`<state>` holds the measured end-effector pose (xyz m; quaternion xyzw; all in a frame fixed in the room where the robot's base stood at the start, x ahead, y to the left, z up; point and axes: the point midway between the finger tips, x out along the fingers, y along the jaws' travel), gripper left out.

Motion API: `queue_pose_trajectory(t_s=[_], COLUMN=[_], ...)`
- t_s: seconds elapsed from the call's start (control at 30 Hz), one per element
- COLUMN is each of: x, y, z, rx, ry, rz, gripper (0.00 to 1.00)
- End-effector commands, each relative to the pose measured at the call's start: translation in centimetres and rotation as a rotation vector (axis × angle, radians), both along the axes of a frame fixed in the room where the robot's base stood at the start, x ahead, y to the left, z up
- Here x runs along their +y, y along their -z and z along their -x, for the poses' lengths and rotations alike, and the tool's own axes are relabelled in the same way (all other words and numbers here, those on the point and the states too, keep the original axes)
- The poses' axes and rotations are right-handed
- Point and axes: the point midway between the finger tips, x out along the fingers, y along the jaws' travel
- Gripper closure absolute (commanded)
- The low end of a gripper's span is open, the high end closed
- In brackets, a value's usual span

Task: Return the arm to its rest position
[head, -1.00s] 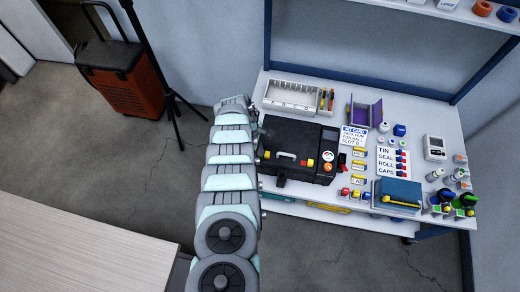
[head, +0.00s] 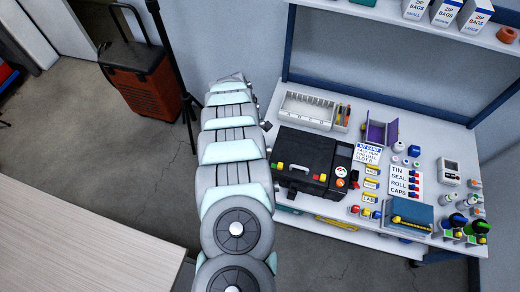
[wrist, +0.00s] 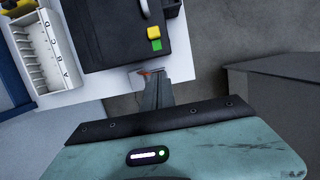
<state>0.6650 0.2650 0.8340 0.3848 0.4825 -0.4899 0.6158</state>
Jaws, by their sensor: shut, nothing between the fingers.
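My arm rises through the middle of the head view, and its far end is beside the left edge of the workbench (head: 262,112). My gripper (wrist: 150,74) shows in the wrist view with its fingers together and nothing between them. It is over the bench edge, close to the black case (wrist: 110,35) but apart from it as far as I can see. In the head view my own arm hides most of the gripper. The black case (head: 310,152) sits shut on the bench with its handle toward the front.
A white divided tray (head: 306,110) stands behind the case. A purple bin (head: 378,132), a label sheet (head: 402,184), a blue box (head: 404,214) and small bottles crowd the right side. An orange toolbox (head: 145,88) and a tripod stand on the floor at left. A pale table (head: 80,240) is front left.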

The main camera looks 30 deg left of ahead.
Motion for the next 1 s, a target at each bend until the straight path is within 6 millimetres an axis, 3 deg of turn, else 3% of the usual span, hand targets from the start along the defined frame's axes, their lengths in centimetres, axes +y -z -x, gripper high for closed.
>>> queue_pose_trajectory(t_s=[0.37, 0.5, 0.57, 0.77, 0.9, 1.0], x=[0.2, 1.4, 2.6, 6.3, 6.8, 5.4], y=[-0.7, 0.9, 2.2, 6.1, 5.8, 4.8], z=[0.0, -1.1, -2.5, -9.0, -13.8, -16.3], rx=[-0.001, -0.045, -0.092, -0.333, -0.529, -0.670], ry=[0.002, 0.034, 0.066, 0.256, 0.400, 0.497], rz=[-0.002, -0.069, -0.136, -0.461, -0.695, -0.853], gripper=[1.00, 1.00, 1.00, 1.00, 1.00, 1.00])
